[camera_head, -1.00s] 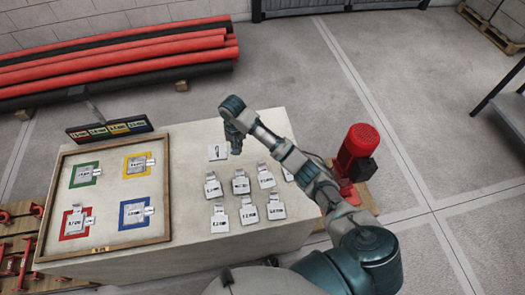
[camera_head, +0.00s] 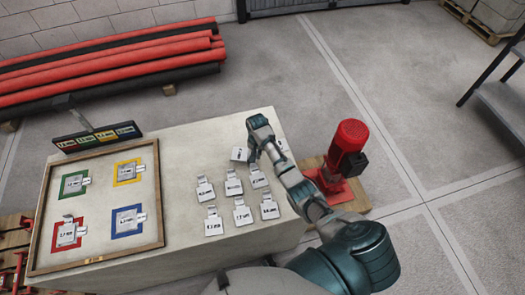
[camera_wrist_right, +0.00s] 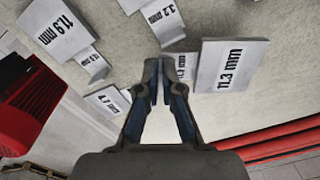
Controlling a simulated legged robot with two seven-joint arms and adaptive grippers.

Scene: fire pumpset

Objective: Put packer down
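My right gripper (camera_head: 253,157) is at the end of the right arm, low over the far right part of the table. It is shut on a grey-white packer (camera_head: 240,154), by a narrow tab. In the right wrist view this packer (camera_wrist_right: 228,65) reads 11.3 mm and lies right of the fingertips (camera_wrist_right: 160,70). I cannot tell whether it touches the table. Several other packers, such as one (camera_head: 233,187) near the middle, lie in rows in front of it. Part of the far right group is hidden by my arm. My left gripper is out of view.
A wooden tray (camera_head: 160,205) on the table's (camera_head: 180,155) left holds packers in green, yellow, red and blue frames. A sign (camera_head: 97,139) with coloured labels stands behind it. A red pump motor (camera_head: 347,145) stands right of the table. Table surface between tray and rows is bare.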

